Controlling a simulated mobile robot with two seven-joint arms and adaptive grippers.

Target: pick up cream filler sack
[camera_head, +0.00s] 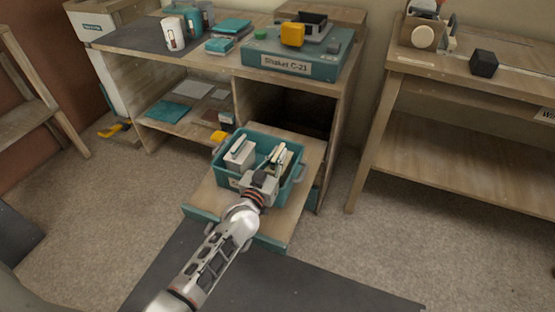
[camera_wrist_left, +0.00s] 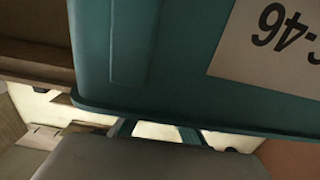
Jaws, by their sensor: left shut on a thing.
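A teal crate (camera_head: 231,183) stands on a pulled-out drawer board in the head view. A cream sack-like item (camera_head: 239,154) sits in its left part. A second cream item (camera_head: 284,157) is in its right part, partly hidden by my left gripper (camera_head: 273,166). The left gripper reaches into the crate from the front and is shut on this second cream item. In the left wrist view the crate wall (camera_wrist_left: 185,65) fills the upper part, with a label upside down; the grip itself is unclear there. My right gripper is out of view.
The drawer board (camera_head: 305,165) extends from a wooden workbench with a teal "Shaker C-21" case (camera_head: 295,65) on top. A second bench (camera_head: 470,150) stands at the right. Carpet (camera_head: 345,245) lies open between them.

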